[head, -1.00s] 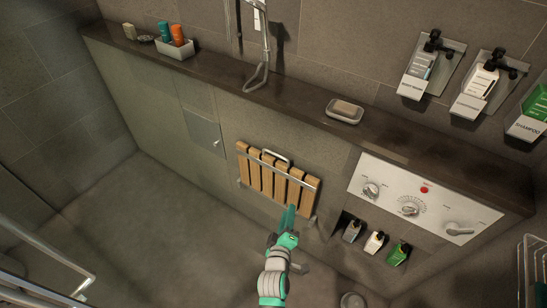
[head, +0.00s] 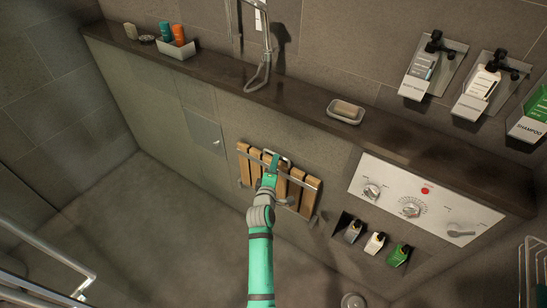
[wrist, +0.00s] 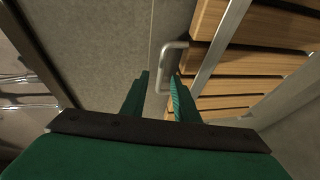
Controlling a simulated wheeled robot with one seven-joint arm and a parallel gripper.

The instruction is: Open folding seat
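The folding seat (head: 244,164) has light wooden slats in a metal frame and is folded up flat against the shower wall. Its metal loop handle (head: 285,157) is at the top edge. My gripper (head: 271,163) is at this top edge, in front of the middle slats, and hides part of them. In the wrist view, my gripper (wrist: 159,82) is open, with its green fingers apart. The handle (wrist: 168,68) shows at the fingertips, its long bar lying between them. I cannot tell whether a finger touches it. The slats (wrist: 250,60) are on the right.
A dark ledge (head: 285,101) runs above the seat, with a soap dish (head: 345,111) and a tray of bottles (head: 175,47). A control panel (head: 425,200) and a niche with small bottles (head: 375,243) are to the right. The floor (head: 150,235) at left is clear.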

